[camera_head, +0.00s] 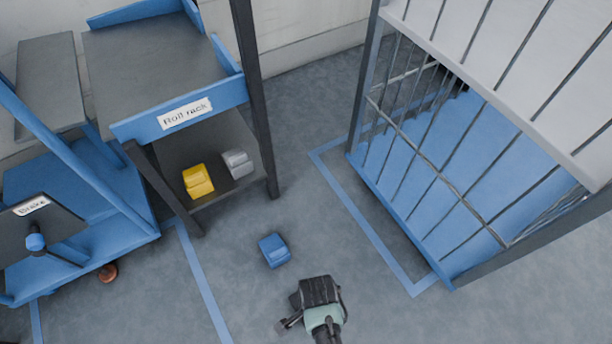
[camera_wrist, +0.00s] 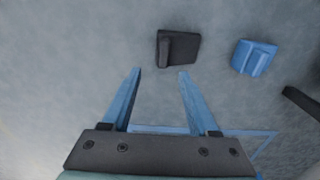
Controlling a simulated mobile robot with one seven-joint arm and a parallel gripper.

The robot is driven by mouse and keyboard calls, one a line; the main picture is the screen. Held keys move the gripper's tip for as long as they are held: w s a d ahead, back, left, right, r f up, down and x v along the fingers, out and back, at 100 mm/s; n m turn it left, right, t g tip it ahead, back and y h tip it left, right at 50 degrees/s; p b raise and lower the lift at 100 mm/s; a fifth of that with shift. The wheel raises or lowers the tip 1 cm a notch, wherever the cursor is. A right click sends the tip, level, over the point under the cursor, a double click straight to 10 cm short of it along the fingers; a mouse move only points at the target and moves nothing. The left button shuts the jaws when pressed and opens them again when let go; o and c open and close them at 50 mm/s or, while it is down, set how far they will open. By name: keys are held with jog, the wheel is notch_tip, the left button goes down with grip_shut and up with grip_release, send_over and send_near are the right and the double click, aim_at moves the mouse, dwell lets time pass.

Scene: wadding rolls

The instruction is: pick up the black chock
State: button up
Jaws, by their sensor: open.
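The black chock (camera_wrist: 177,48) lies on the grey floor in the wrist view, a small dark block with a raised ridge. My gripper (camera_wrist: 160,72) is open and empty, its two blue fingers spread apart. The chock shows just beyond the fingertips, slightly right of the middle between them. Contact with it cannot be made out. In the head view my dark gripper is near the bottom centre, and I cannot pick out the black chock apart from it. A blue chock (camera_head: 274,250) lies on the floor close by; it also shows in the wrist view (camera_wrist: 254,58).
A yellow chock (camera_head: 198,181) and a grey chock (camera_head: 238,164) sit on the lower shelf of the roll rack (camera_head: 152,128). A barred cage (camera_head: 440,205) stands at the right, a blue cart (camera_head: 75,200) at the left. Floor between them is mostly clear.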

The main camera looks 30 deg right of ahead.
notch_tip(320, 180, down, 6)
jog(key=b, duration=0.4)
jog(key=shift+f, duration=0.1)
jog(key=f+b, duration=0.5)
jog(key=shift+w+f, duration=0.1)
jog(key=shift+w, duration=0.25)
grip_shut()
dwell(0.9)
